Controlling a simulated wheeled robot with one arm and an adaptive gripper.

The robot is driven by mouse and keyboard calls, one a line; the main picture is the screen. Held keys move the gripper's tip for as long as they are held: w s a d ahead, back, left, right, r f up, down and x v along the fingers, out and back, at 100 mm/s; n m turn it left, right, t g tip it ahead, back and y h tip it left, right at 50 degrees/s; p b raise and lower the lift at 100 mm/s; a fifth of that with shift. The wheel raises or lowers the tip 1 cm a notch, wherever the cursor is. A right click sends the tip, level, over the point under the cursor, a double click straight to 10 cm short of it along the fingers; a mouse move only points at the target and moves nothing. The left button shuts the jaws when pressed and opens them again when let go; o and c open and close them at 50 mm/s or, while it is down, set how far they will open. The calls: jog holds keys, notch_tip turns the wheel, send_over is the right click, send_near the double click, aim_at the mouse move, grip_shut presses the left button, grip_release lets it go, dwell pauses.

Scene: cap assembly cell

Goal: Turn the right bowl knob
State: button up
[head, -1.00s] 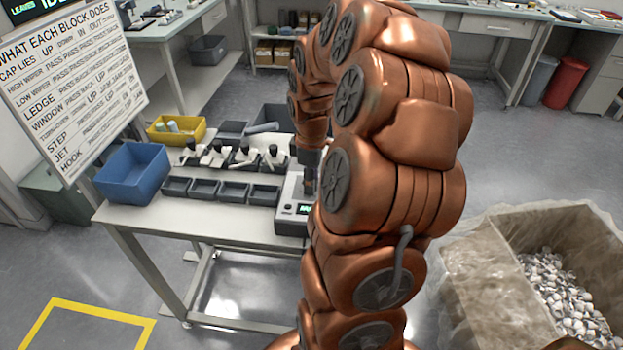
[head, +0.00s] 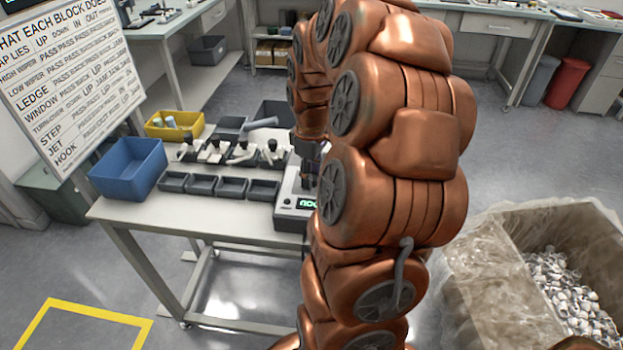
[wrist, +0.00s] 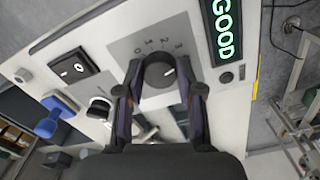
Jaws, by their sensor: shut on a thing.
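In the wrist view a round dark knob (wrist: 157,76) sits on a grey dial plate (wrist: 190,38) with printed numbers. The two fingers of my gripper (wrist: 160,82) are shut on it, one on each side. A light mark shows on the knob's face; I cannot tell which number it points to. A green display (wrist: 223,32) beside the dial reads GOOD. In the head view the control box (head: 287,212) stands at the bench's right end. My gripper (head: 309,172) is over it, and my arm hides part of the box and the knob.
In the wrist view a black switch (wrist: 73,70) and a blue piece (wrist: 52,122) lie left of the dial. In the head view several small levers (head: 213,152) and dark trays (head: 231,187) stand left of the box, with a blue bin (head: 128,170) and yellow bin (head: 174,126) beyond.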

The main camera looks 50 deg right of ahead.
jog(key=m+b, duration=0.1)
jog(key=m, duration=0.1)
jog(key=m+b, duration=0.2)
jog(key=shift+f+m, duration=0.2)
jog(key=shift+m, duration=0.1)
jog(key=shift+r+m+b, duration=0.1)
jog(key=shift+m+b, duration=0.8)
jog(key=shift+m, duration=1)
jog(key=o, duration=1.2)
jog(key=shift+c, duration=0.2)
jog(key=shift+r, duration=0.15)
notch_tip(320, 180, up, 12)
